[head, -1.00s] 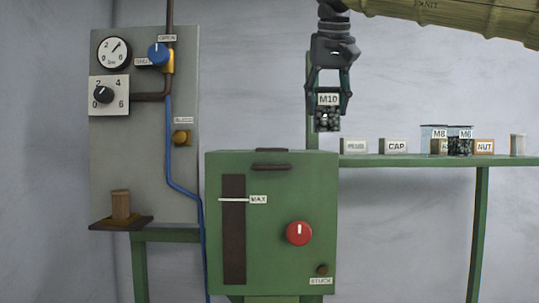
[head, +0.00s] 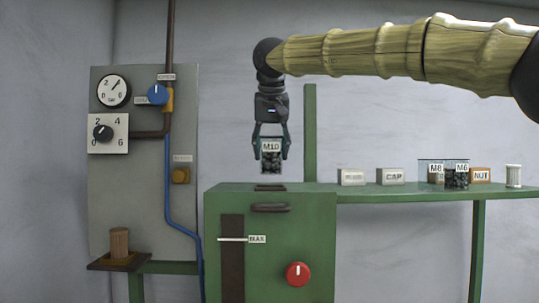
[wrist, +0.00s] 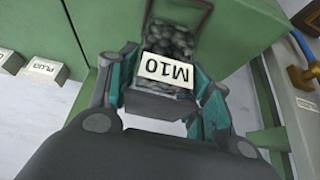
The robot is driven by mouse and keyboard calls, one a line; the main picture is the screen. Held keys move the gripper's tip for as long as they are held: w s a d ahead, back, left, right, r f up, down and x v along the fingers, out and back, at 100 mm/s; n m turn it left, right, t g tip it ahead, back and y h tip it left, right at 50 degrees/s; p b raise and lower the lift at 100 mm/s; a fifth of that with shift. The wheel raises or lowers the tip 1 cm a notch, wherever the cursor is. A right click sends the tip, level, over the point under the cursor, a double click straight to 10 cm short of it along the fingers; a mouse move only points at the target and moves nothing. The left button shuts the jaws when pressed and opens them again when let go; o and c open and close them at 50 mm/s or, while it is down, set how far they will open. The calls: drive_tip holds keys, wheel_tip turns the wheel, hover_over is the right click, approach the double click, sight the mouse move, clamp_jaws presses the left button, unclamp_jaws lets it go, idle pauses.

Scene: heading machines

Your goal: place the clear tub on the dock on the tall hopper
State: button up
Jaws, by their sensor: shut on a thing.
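The clear tub (head: 271,162), labelled M10 and filled with dark pieces, hangs upright in my gripper (head: 271,152). My gripper is shut on it. In the wrist view the tub (wrist: 170,45) sits between the two fingers, its label upside down. The tall hopper (head: 320,215) is a green cabinet with a dark level strip marked MAX and a red knob. The dock (head: 270,187) looks like a small dark frame on its top. The tub is a little above the dock, with a narrow gap between them in the head view.
A green shelf (head: 420,192) to the right carries PLUG and CAP blocks, M8 and M6 tubs (head: 457,177), a NUT block and a white cylinder. A green post (head: 310,130) rises just right of my gripper. A gauge panel (head: 145,210) with a blue valve stands left.

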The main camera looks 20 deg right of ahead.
sight(270, 162)
drive_tip(key=shift+w+a, duration=0.1)
drive_tip(key=shift+w, duration=0.25)
drive_tip(key=shift+w+f, duration=0.1)
drive_tip(key=shift+f, duration=0.05)
drive_tip(key=shift+s+d+f+p, duration=0.2)
drive_tip(key=shift+s+f+p, duration=0.1)
drive_tip(key=shift+f+p, duration=0.35)
drive_tip(key=shift+a+f, duration=0.15)
drive_tip(key=shift+f, duration=0.65)
drive_tip(key=shift+w+f, duration=0.15)
drive_tip(key=shift+f, duration=0.05)
drive_tip(key=o, duration=1.3)
drive_tip(key=shift+f, duration=0.15)
drive_tip(key=shift+o, duration=0.2)
